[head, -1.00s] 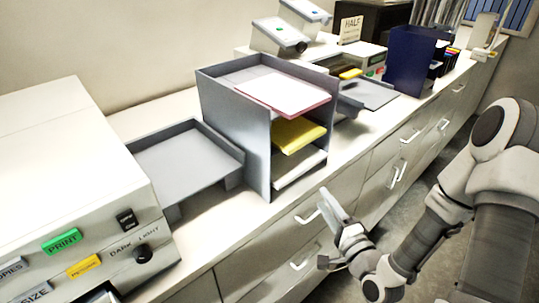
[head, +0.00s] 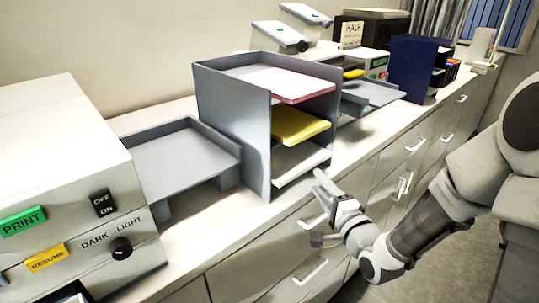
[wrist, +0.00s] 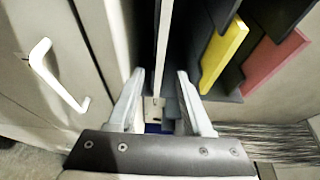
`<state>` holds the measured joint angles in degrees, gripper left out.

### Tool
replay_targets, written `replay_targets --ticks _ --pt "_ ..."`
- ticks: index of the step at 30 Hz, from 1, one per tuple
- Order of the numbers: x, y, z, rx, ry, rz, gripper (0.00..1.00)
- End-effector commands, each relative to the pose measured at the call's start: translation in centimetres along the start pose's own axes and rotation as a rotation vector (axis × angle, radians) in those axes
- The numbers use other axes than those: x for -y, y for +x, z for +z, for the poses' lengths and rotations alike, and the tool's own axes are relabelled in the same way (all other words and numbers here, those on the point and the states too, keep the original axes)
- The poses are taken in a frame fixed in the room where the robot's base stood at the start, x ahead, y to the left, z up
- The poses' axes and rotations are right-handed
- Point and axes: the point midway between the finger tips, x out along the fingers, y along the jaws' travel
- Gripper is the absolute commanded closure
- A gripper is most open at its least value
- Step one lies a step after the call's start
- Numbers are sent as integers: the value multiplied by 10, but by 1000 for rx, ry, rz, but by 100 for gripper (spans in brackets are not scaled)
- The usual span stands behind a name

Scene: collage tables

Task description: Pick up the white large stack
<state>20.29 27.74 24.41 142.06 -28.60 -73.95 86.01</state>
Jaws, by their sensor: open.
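The white stack (head: 297,162) lies flat in the bottom slot of a grey tray organizer (head: 231,120), its front end showing at the open side. In the wrist view the white stack (wrist: 162,45) shows as a thin pale edge, roughly in line with the gap between the fingers. My gripper (head: 318,206) is open and empty in front of the bottom slot, apart from the stack. Its two fingers (wrist: 160,75) also show in the wrist view. The rear of the stack is hidden inside the organizer.
A yellow stack (head: 299,126) lies in the slot above, and a pink-and-white stack (head: 290,84) on top. A grey tray (head: 178,160) and a copier-like machine (head: 60,190) stand left. A dark blue holder (head: 412,68) stands right. White drawer handles (head: 311,271) project below the counter.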

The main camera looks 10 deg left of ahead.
Motion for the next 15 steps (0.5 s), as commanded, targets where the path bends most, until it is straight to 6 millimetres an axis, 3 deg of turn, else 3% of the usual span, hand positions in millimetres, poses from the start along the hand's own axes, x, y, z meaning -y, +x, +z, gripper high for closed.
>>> replay_targets --ticks 8,15 --pt "2 24 0 1 1 0 50" --pt "2 61 1 2 1 -1 50"
